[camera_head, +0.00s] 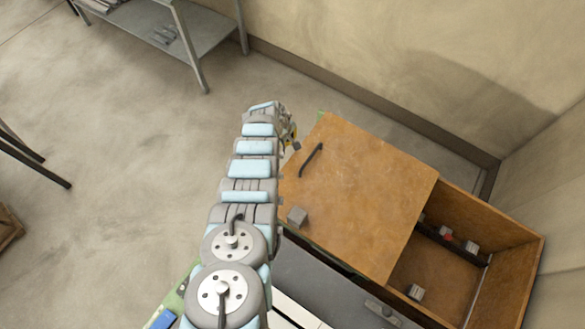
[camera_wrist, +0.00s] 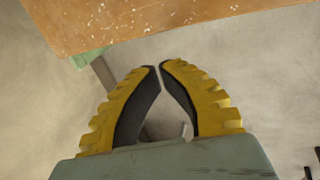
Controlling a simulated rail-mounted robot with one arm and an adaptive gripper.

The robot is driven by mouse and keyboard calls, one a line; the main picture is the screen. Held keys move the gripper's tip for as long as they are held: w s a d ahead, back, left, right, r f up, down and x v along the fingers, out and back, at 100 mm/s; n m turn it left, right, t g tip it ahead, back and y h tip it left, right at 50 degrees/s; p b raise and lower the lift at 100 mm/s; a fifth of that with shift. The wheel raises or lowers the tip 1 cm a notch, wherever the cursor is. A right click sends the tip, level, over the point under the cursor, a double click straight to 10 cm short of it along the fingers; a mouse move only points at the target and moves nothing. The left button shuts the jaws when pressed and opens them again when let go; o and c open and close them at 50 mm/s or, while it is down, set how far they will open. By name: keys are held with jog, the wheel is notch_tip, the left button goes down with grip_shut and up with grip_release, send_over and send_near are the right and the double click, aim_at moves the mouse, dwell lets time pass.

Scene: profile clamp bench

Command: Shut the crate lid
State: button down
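The crate (camera_head: 526,262) stands at the right of the head view, with its inside partly uncovered. The lid is a broad orange-brown wooden panel (camera_head: 365,190) reaching left from the crate, with a dark bar handle (camera_head: 312,158) near its far left end. My gripper (camera_head: 292,138) is just left of the lid's handle end, partly hidden by my arm. In the wrist view its yellow fingers (camera_wrist: 158,67) have their tips almost together, with nothing between them. The lid's edge (camera_wrist: 130,22) crosses the top of that view, apart from the fingertips.
A small grey block (camera_head: 297,216) is by the lid's left edge. Several small parts (camera_head: 447,233) are inside the crate. A grey bench surface (camera_head: 315,282) lies below the lid. A metal shelf (camera_head: 200,38) stands at the back left. Open floor (camera_head: 120,140) lies left of my arm.

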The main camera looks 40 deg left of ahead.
aim_at(295, 172)
jog(key=s+d+r+n+g+h+b, duration=0.1)
jog(key=s+r+n+g+h, duration=0.25)
jog(key=s, duration=0.55)
jog(key=shift+m+t+h, duration=0.25)
jog(key=shift+t+h, duration=0.2)
jog(key=shift+t, duration=0.1)
jog(key=b+x, duration=0.5)
jog(key=x, duration=0.4)
jog(key=shift+s+d+f+b, duration=0.1)
jog(key=shift+b, duration=0.25)
jog(key=d, duration=0.1)
jog(key=p, duration=0.1)
jog(key=w+d+p, duration=0.1)
jog(key=shift+d+r, duration=0.35)
jog(key=shift+w+d+f+p, duration=0.1)
jog(key=shift+w+d+p, duration=0.15)
jog(key=shift+d+p, duration=0.25)
jog(key=shift+d, duration=0.15)
